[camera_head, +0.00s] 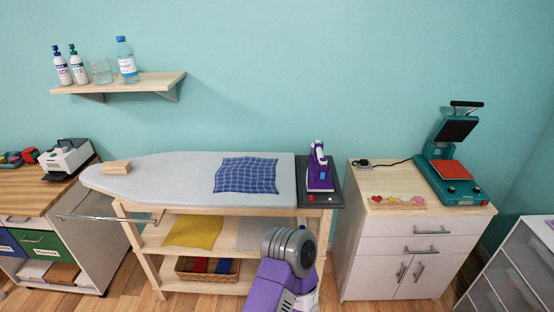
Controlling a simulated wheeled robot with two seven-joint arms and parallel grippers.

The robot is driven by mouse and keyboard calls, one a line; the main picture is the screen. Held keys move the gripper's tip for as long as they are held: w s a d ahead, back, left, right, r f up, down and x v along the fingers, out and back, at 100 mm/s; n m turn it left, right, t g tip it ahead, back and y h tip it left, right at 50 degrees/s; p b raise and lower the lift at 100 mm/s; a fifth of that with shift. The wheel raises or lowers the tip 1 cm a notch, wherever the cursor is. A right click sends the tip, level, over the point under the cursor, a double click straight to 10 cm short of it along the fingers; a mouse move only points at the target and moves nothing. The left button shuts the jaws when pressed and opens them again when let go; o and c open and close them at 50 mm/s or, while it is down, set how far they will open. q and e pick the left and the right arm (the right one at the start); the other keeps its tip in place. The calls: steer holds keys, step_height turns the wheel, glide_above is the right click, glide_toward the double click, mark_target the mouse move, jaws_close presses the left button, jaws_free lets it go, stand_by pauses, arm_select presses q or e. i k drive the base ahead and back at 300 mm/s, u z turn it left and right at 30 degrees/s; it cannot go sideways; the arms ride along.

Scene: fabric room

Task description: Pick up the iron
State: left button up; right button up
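The purple and white iron (319,172) stands on a dark rest plate (304,186) at the right end of the ironing board (175,180). Its handle is at the top. Neither gripper touches it. One of my arms, purple with a grey round joint, comes in from the bottom, right of centre, in front of the board's lower shelves and below the iron. No fingers show on this arm. My other arm is out of view.
A blue checked cloth (246,175) and a wooden block (115,168) lie on the board. A white cabinet (390,248) with a heat press (452,165) stands to the right. A wall shelf (140,82) with bottles hangs at upper left.

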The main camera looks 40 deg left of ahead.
mark_target(313, 182)
steer(key=u, duration=1)
steer(key=i, duration=0.9)
steer(key=u, duration=0.85)
